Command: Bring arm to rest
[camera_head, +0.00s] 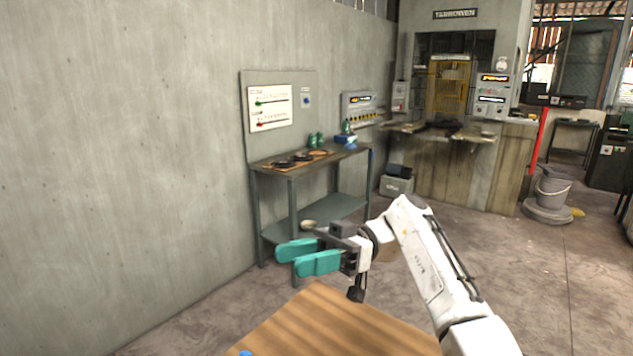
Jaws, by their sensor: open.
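My gripper (297,258) has two teal fingers set apart, open with nothing between them. It points left, above the far left part of the wooden table (345,325) in front of me. My white arm (428,255) reaches up from the lower right and bends at the top toward the gripper. No bowl is held.
A metal workbench (313,170) with dark round items and green bottles stands against the concrete wall (130,150). A small pale bowl-like thing (309,225) is on its lower shelf. A bucket (552,190) stands at the right. The floor between is clear.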

